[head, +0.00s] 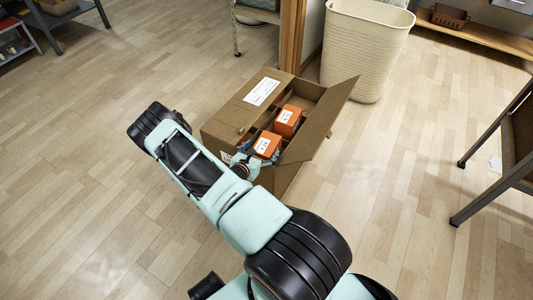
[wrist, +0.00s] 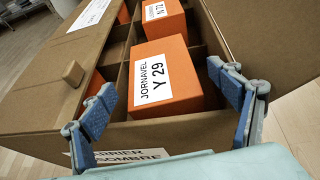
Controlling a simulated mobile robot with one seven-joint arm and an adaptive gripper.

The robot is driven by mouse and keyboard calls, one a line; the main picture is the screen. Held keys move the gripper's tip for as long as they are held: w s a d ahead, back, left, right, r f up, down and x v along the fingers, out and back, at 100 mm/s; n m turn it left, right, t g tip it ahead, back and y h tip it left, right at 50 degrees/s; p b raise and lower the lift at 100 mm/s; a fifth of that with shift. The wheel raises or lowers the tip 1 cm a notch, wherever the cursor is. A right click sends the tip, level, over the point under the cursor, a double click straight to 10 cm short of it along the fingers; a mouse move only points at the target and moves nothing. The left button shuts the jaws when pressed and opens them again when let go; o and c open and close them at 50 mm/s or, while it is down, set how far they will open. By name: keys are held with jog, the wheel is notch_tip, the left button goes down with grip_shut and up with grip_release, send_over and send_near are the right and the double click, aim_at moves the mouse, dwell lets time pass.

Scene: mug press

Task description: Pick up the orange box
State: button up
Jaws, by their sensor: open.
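Two orange boxes with white labels stand in compartments of an open cardboard carton (head: 232,117). The nearer orange box (head: 266,145), labelled "JORNAVEL Y 29" in the wrist view (wrist: 186,66), lies between the blue-padded fingers of my gripper (wrist: 162,82). The fingers are spread and neither visibly grips it. The farther orange box (head: 288,121), labelled "N 72" in the wrist view (wrist: 167,24), stands behind it. In the head view my gripper (head: 256,157) is at the carton's near edge, partly hidden by my arm.
Cardboard dividers separate the compartments. An open flap (head: 325,120) rises on the carton's right, and its left part is covered. A cream bin (head: 364,48) stands behind. A dark-legged table (head: 505,165) is at the right. The wooden floor around is mostly clear.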

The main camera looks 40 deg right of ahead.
aim_at(265, 145)
jog(key=b+x, duration=0.2)
jog(key=x, duration=0.3)
jog(key=shift+r, duration=0.25)
jog(key=c, duration=1.4)
jog(key=shift+c, duration=0.6)
jog(key=shift+r, duration=0.1)
